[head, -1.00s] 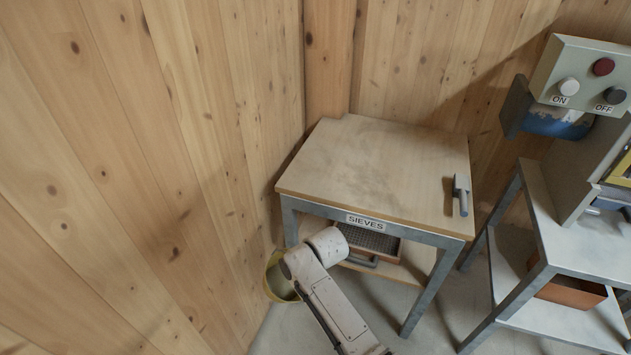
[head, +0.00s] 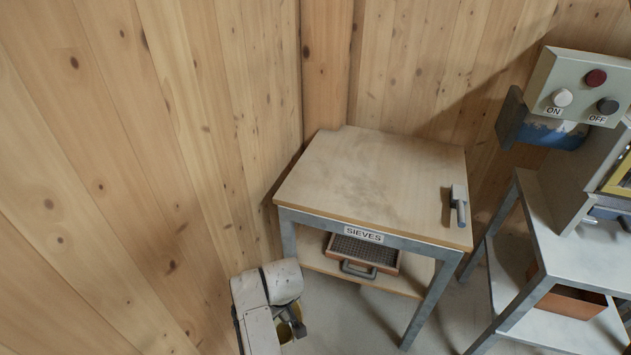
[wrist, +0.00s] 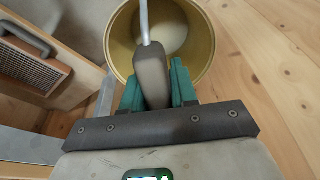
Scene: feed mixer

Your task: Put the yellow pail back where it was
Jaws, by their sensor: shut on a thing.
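The yellow pail (wrist: 122,38) hangs below my gripper (wrist: 156,88) in the wrist view. Its inside is yellowish, with a pale round area at the bottom. The teal fingers are shut on the grey grip of the pail's wire handle. In the head view only a small part of the yellow pail (head: 297,313) shows, behind my arm at the bottom, left of the sieves table. Most of the pail and the fingers are hidden there.
The sieves table (head: 375,175) stands against the wall, with a hand tool (head: 459,205) on top and a sieve (head: 362,252) on its lower shelf. A metal stand (head: 575,245) with a control box (head: 585,88) is at right. Plank walls close off the left.

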